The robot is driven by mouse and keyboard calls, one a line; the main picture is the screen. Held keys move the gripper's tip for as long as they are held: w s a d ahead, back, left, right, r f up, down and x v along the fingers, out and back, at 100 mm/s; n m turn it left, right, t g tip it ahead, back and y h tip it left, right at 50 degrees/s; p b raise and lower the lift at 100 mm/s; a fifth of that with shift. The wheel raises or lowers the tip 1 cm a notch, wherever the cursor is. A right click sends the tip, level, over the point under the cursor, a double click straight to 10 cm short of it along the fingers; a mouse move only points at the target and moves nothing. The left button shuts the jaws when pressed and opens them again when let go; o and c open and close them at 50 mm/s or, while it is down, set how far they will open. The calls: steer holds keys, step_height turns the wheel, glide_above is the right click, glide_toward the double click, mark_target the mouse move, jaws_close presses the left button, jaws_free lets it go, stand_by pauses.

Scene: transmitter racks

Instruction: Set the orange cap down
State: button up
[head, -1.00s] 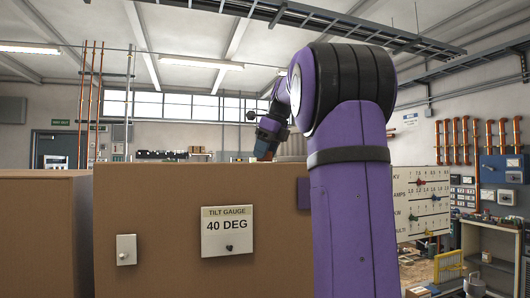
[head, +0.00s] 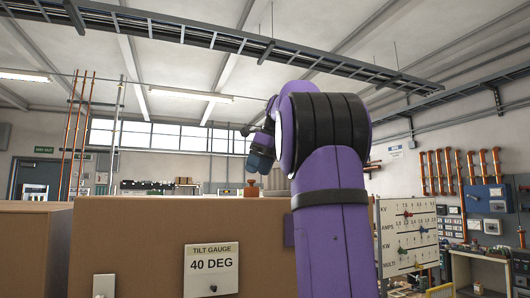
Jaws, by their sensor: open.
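The orange cap (head: 251,188) stands on or just behind the top edge of the brown cabinet (head: 130,235). It is small in the head view, and its base is partly hidden by that edge. My gripper (head: 258,168) is just above the cap and slightly to its right, apart from it. It is open and small in the picture, with its fingers hard to make out. My purple arm hides part of the cabinet's right side.
A pale round object (head: 275,183) stands close to the right of the cap. A tilt gauge plate (head: 212,270) reading 40 DEG is on the cabinet's front. A meter panel (head: 407,235) is right of my arm. A cable tray (head: 200,30) runs overhead.

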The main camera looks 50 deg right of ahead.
steer(key=v, duration=0.6)
